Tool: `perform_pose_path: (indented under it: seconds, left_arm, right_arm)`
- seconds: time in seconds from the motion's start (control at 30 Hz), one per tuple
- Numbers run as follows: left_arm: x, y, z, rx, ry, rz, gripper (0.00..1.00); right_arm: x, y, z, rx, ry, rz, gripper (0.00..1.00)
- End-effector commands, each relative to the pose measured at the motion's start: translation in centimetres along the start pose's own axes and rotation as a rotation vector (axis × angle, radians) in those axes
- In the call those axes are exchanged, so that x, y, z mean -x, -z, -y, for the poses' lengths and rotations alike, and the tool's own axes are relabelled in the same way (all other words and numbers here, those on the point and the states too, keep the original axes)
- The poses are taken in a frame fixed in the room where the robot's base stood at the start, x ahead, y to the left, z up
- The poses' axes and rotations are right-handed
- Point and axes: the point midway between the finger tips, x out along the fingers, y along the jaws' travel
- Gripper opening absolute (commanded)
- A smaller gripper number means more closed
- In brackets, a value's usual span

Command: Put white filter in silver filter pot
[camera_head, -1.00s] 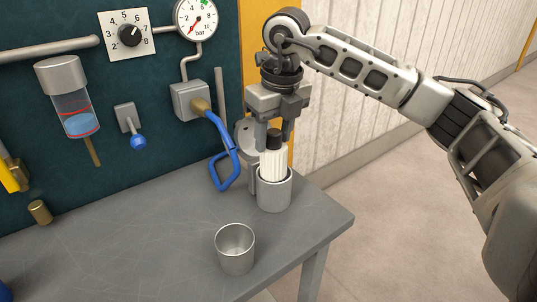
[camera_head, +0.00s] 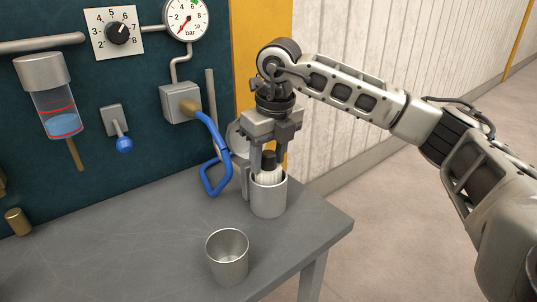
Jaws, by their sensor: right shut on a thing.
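The white filter (camera_head: 267,176) has a black top and sits mostly inside a silver pot (camera_head: 268,200) near the back right of the table. Only its upper part shows above the rim. My right gripper (camera_head: 269,158) points down from above and is shut on the filter's black top. The filter looks upright, and its lower end is hidden in the pot. A second silver cup (camera_head: 228,257), open and empty-looking, stands at the front of the table. My left gripper is not in view.
The grey table (camera_head: 150,235) has clear room on the left. A blue looped handle (camera_head: 212,170) hangs just left of the pot. A dark panel behind carries a gauge (camera_head: 186,17), a dial (camera_head: 117,33) and a blue-knobbed lever (camera_head: 124,144). A brass piece (camera_head: 17,221) lies at left.

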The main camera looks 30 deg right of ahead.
Motion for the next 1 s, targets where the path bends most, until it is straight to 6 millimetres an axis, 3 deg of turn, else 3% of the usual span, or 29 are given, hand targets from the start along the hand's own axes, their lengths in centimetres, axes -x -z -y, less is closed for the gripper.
perform_pose_path:
  seconds: [0.17, 0.2, 0.27, 0.63, 0.77, 1.0]
  left_arm:
    - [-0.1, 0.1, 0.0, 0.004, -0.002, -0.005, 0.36]
    - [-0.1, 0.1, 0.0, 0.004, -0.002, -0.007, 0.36]
    - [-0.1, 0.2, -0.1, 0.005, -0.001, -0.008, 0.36]
    - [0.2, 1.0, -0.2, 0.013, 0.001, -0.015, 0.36]
    - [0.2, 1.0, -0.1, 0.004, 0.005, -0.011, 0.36]
    - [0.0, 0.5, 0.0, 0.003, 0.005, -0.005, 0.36]
  right_arm:
    - [-0.3, 0.0, 0.0, 0.001, 0.0, 0.001, 0.0]
    - [-0.3, 0.0, 0.0, 0.001, 0.0, 0.001, 0.51]
    - [-0.3, 0.0, 0.0, 0.001, 0.0, 0.001, 0.68]
    - [0.5, -0.1, 0.0, 0.0, 0.0, 0.001, 0.68]
    - [2.0, -0.3, 0.0, 0.0, 0.0, 0.005, 0.68]
    - [7.5, -0.2, -0.1, 0.0, -0.002, 0.006, 0.68]
